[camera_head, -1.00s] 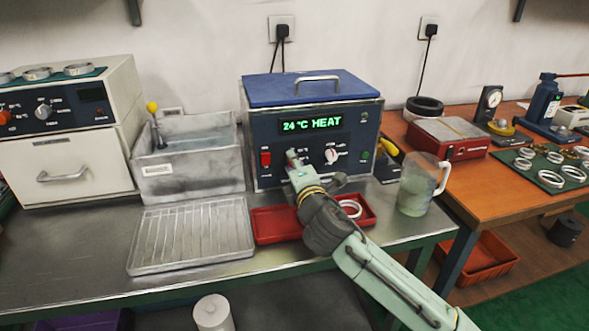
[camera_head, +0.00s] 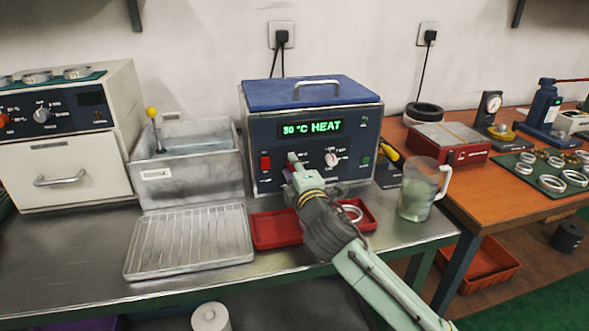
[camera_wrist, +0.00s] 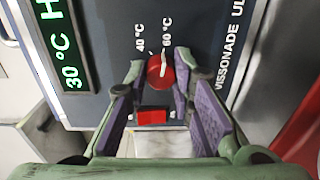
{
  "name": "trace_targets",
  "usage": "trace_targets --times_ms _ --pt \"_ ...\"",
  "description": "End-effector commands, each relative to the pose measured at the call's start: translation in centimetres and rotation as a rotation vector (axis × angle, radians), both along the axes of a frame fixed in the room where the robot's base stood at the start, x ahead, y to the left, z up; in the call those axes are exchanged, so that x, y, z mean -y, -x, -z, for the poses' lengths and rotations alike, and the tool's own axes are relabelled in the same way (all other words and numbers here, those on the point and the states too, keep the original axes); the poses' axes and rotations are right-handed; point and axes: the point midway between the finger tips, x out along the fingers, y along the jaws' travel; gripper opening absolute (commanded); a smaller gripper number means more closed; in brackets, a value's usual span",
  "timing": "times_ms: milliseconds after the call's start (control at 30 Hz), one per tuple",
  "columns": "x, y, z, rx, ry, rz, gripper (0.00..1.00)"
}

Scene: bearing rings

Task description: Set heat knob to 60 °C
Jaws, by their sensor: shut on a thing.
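The blue-lidded heating bath (camera_head: 310,90) stands at the back of the steel bench. Its green display (camera_head: 311,128) reads HEAT, and in the wrist view the display (camera_wrist: 63,50) shows 30 °C. My gripper (camera_wrist: 160,67) is shut on the red heat knob (camera_wrist: 160,75), one finger on each side. The knob's white pointer line points up in the wrist view, close to the 60 °C mark (camera_wrist: 166,36) and past the 40 °C mark (camera_wrist: 140,38). In the head view my gripper (camera_head: 293,162) covers most of the knob.
A red rocker switch (camera_head: 265,162) and a white-faced knob (camera_head: 331,159) flank my gripper on the panel. A red tray (camera_head: 272,231) with metal rings lies below my wrist. A glass jug (camera_head: 416,190) stands right. A wire rack (camera_head: 190,243) and steel tank (camera_head: 190,180) are left.

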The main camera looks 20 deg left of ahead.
Motion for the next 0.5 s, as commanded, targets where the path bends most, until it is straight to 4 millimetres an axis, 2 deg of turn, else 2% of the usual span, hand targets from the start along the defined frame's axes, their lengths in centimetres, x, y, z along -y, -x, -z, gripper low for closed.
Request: trace_targets --times_ms 300,500 --pt "-0.05 0.03 0.04 -0.001 0.001 -0.001 0.42" --pt "-0.04 0.03 0.01 0.001 0.001 -0.001 0.43"
